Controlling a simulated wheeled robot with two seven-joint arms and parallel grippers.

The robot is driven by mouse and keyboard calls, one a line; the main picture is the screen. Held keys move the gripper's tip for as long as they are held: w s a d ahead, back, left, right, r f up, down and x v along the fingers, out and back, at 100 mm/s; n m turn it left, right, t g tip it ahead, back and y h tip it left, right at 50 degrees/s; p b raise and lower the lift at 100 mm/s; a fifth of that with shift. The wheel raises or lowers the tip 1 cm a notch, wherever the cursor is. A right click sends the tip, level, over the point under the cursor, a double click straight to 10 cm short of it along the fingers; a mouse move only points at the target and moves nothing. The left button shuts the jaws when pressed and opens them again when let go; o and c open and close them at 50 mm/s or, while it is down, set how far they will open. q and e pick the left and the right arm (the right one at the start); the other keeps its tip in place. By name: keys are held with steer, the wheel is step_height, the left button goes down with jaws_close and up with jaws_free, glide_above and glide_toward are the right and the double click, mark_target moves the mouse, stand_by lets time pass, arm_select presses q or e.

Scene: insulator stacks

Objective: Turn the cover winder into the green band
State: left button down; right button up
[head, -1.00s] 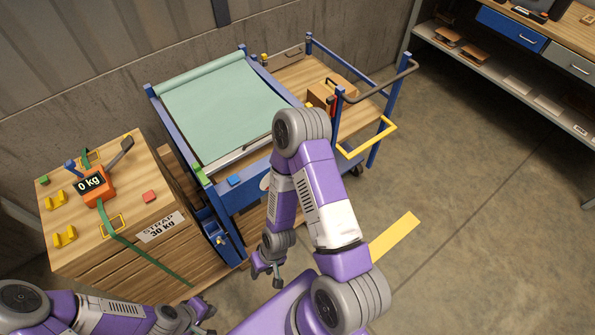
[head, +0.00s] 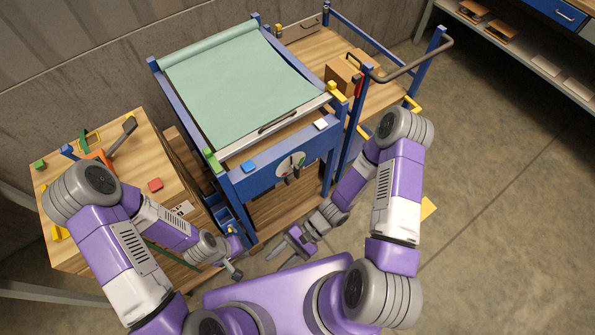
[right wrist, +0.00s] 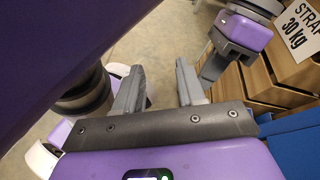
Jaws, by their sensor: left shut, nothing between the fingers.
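The cover winder (head: 290,165) is a pale round dial with coloured marks and a dark handle, on the front blue beam of the covered frame. The handle points down over the dial's lower part. The green band is too small to make out clearly. The teal cover (head: 240,85) lies spread over the frame, with its roll at the back. My right gripper (head: 279,256) is open and empty, in front of and below the winder. Its two separated fingers also show in the right wrist view (right wrist: 160,85). My left gripper (head: 235,268) is shut and empty, lower left of the winder.
A wooden cabinet (head: 120,125) with an orange strap device stands at left, partly behind my left arm. A blue-framed cart (head: 375,95) with a box stands at right. Open floor lies at right.

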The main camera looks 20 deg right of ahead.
steer(key=w+r+m+t+y+b, duration=0.1)
steer(key=w+r+m+t+y, duration=0.1)
steer(key=w+m+t+y, duration=0.35)
steer(key=m+t+h+b, duration=0.3)
steer(key=m+t+h, duration=1)
steer(key=m+t, duration=0.45)
glide_toward(299, 170)
steer(key=w+g, duration=0.1)
steer(key=w, duration=0.3)
steer(key=shift+y, duration=0.25)
steer(key=x, duration=0.2)
steer(key=b+x, duration=0.1)
steer(key=x, duration=0.1)
steer(key=a+x, duration=0.1)
steer(key=x, duration=0.2)
steer(key=shift+r, duration=0.3)
steer(key=shift+s, duration=0.1)
jaws_close()
